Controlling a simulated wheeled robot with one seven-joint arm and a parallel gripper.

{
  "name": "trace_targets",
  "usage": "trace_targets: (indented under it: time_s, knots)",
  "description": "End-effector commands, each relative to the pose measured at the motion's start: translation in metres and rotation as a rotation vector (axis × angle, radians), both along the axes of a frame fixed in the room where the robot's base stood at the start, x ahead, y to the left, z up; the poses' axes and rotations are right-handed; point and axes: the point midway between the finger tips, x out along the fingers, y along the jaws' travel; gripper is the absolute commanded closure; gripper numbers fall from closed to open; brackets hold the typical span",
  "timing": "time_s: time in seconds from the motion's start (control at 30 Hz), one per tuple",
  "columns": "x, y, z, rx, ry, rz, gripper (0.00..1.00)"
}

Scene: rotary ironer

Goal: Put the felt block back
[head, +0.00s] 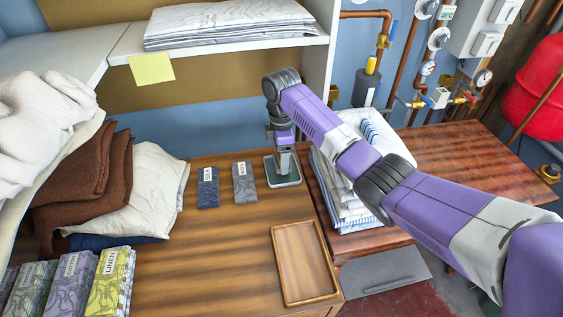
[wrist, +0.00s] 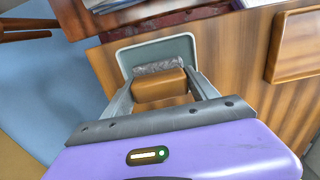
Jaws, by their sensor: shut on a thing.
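My gripper (head: 284,160) points down at a small grey-green tray (head: 285,184) on the wooden table. In the wrist view its two fingers are shut on the sides of the felt block (wrist: 160,88), which has a tan-brown body and a grey felt face. The grey-green tray also shows in the wrist view (wrist: 126,60), around and just beyond the block. I cannot tell whether the block touches the tray floor. In the head view the block is mostly hidden by my gripper.
Left of the tray lie a grey packet (head: 244,183) and a dark blue packet (head: 208,188). An empty wooden tray (head: 304,297) lies at the front right. Folded striped linen (head: 330,190) stands close on the right. Brown cloths (head: 85,180) and labelled packets (head: 70,285) fill the left.

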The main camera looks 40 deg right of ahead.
Motion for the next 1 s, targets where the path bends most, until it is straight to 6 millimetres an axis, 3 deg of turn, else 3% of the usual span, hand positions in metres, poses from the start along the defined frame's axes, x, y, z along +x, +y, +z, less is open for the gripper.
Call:
trace_targets:
  time_s: [0.2, 0.6, 0.63, 1.0]
  knots:
    - [0.000, 0.000, -0.024, -0.001, 0.001, 0.001, 0.65]
    - [0.000, 0.000, -0.029, 0.001, 0.001, 0.000, 0.65]
    - [0.000, 0.000, -0.028, 0.000, 0.000, 0.000, 0.27]
    - [0.000, 0.000, -0.025, -0.001, -0.001, 0.000, 0.23]
